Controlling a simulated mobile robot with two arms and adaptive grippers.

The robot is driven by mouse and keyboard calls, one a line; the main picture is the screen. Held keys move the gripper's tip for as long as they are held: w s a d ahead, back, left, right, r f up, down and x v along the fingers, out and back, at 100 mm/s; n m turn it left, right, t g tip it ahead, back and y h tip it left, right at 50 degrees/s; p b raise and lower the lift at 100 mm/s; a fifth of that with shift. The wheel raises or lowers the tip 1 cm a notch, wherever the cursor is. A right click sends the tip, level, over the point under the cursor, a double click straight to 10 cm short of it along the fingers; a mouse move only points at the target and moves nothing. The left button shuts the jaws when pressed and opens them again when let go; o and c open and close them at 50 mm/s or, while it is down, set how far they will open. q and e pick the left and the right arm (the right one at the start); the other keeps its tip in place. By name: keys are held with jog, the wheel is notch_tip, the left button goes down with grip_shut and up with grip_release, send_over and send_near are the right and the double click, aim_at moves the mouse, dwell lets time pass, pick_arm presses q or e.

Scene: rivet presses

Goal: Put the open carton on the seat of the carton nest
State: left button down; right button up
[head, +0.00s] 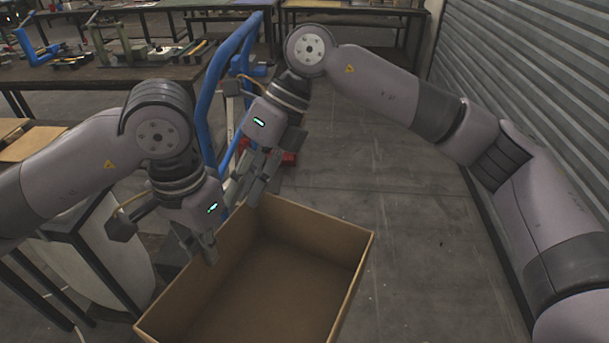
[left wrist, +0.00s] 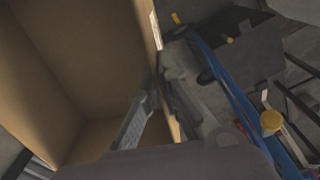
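The open carton (head: 322,238), brown and empty, is open side up in front of me, its near end cut off by the picture edge. My left gripper (head: 198,246) is at its left wall. In the left wrist view, one finger is inside the carton (left wrist: 90,75) and the other outside, with the wall between them; it looks shut on that wall. My right gripper (head: 252,186) straddles the rim near the far left corner and looks closed on it, partly hidden. I cannot tell what supports the carton. I cannot pick out the carton nest with certainty.
A blue tubular frame (head: 204,115) stands just behind the grippers. A workbench (head: 120,75) with tools and small presses is at the back left. A dark-framed table (head: 85,240) stands at the left. Clear floor (head: 410,220) lies right of the carton, up to a shutter wall (head: 540,90).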

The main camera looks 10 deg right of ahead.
aim_at(305, 232)
jog(key=d+t+h, duration=0.1)
jog(key=d+h, duration=0.1)
jog(key=d, duration=0.1)
jog(key=s+d+r+n+h, duration=0.1)
jog(key=d+h, duration=0.1)
jog(key=d, duration=0.1)
jog(key=d+t+h, duration=0.1)
jog(key=d+h, duration=0.1)
jog(key=d, duration=0.1)
jog(key=shift+s+d+r+n+t, duration=0.1)
jog(key=shift+s+r+n+t, duration=0.1)
jog(key=shift+s+n+t, duration=0.15)
jog(key=shift+d+f, duration=0.1)
jog(key=shift+f, duration=0.2)
notch_tip(305, 232, down, 11)
jog(key=shift+f, duration=0.1)
jog(key=shift+s, duration=0.1)
grip_shut()
pick_arm(q)
jog(key=c, duration=1.7)
grip_release()
